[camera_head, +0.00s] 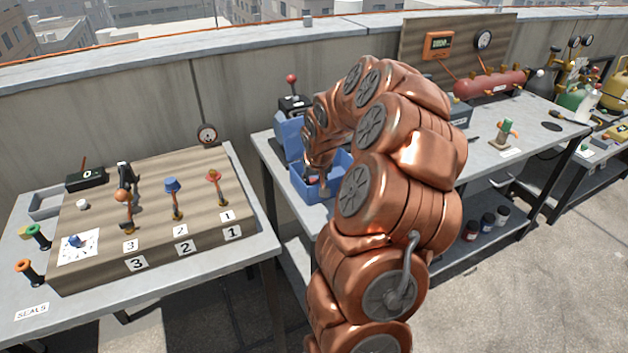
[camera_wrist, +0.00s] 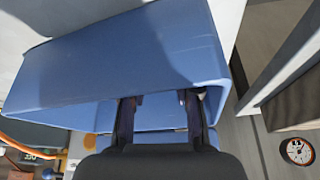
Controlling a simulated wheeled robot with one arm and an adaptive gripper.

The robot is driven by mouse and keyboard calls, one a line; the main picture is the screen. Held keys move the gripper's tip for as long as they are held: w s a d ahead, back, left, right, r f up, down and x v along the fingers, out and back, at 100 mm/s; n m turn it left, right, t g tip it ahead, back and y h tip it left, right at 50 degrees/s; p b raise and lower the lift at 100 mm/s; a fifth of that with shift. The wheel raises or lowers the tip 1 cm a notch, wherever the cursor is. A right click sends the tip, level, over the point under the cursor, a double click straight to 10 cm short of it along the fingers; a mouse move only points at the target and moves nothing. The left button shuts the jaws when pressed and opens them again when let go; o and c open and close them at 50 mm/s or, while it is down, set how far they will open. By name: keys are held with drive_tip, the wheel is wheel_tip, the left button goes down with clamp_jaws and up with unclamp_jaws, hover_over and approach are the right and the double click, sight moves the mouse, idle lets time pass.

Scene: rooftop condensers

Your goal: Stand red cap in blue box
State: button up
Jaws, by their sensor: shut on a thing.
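The blue box (camera_head: 313,187) stands open on the middle table, its lid raised at the back. My gripper (camera_head: 318,181) reaches down into it, partly hidden by my arm. A small reddish spot shows at the fingertips; I take it as the red cap, but its shape and tilt cannot be made out. In the wrist view the blue box (camera_wrist: 130,60) fills the upper part. My gripper's fingers (camera_wrist: 160,104) stand apart with their tips at the box, and the held thing between them is hidden. I cannot tell whether the cap touches the box floor.
The left table bears a wooden stand (camera_head: 150,250) with numbered fittings, one wearing a blue cap (camera_head: 172,185). A black device with a red-knobbed lever (camera_head: 292,82) stands just behind the box. A red tank (camera_head: 490,84) is at the back right. The right table's front is mostly clear.

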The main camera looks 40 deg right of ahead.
drive_tip(key=shift+f, duration=0.2)
drive_tip(key=o, duration=0.5)
drive_tip(key=shift+r, duration=0.2)
drive_tip(key=shift+s+a+r, duration=0.1)
drive_tip(key=shift+r, duration=0.45)
drive_tip(key=b+v, duration=0.1)
drive_tip(key=v, duration=1)
drive_tip(key=shift+b, duration=0.4)
